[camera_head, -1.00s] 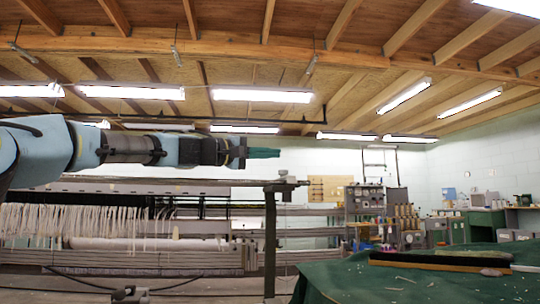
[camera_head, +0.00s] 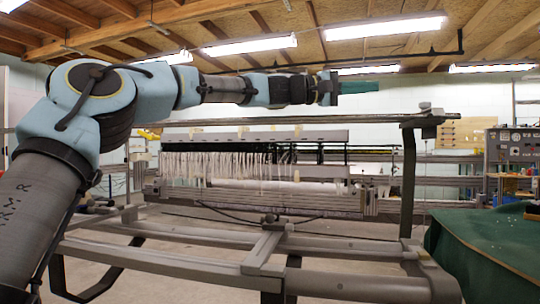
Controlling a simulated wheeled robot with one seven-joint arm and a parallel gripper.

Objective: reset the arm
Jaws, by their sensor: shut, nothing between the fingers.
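My arm reaches in from the left, bent at its upper joint, with its last links stretched level to the right. My gripper (camera_head: 358,87) is at the end of it, with green fingers pointing right. The fingers are shut with nothing between them. It is in the air in front of the loom (camera_head: 262,177), apart from it in the picture, a little above the frame's top rail.
A grey metal frame (camera_head: 345,247) with rails and an upright post (camera_head: 408,185) stands in front. White threads (camera_head: 205,166) hang on the loom behind. A green-covered table (camera_head: 490,240) is at the lower right. An equipment rack (camera_head: 510,150) stands at the far right. Ceiling lamps hang above.

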